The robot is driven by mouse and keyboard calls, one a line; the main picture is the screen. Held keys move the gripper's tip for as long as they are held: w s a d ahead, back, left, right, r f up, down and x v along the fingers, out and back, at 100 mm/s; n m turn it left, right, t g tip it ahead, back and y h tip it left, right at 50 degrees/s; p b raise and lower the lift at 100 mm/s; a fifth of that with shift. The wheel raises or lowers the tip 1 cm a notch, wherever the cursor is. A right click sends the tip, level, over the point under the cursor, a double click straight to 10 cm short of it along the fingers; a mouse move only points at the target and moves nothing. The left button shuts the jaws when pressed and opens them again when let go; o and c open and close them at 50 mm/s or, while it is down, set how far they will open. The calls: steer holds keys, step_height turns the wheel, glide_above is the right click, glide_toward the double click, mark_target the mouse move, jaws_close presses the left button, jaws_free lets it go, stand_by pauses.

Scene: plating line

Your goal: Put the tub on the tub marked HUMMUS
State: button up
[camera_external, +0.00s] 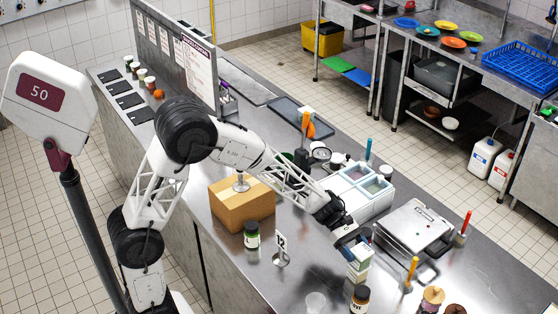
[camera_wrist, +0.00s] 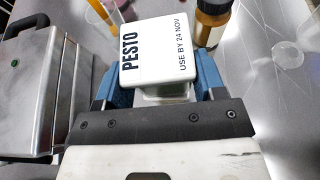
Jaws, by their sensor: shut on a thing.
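My gripper (camera_wrist: 163,88) has its blue fingers on either side of a white tub (camera_wrist: 158,50). The tub's lid reads PESTO and USE BY 24 NOV. In the external view my gripper (camera_external: 355,238) is over the near right part of the steel counter, with the white and pale green tub (camera_external: 358,257) at its fingers. I cannot tell whether the tub hangs free or rests on something. No HUMMUS label can be read in either view.
A metal press (camera_external: 415,226) stands right of my gripper. White bins (camera_external: 362,188) stand behind.

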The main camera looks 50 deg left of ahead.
steer(key=o, duration=1)
steer(key=shift+a+r, duration=0.1)
steer(key=shift+r, duration=0.05)
steer(key=shift+v, duration=5.9)
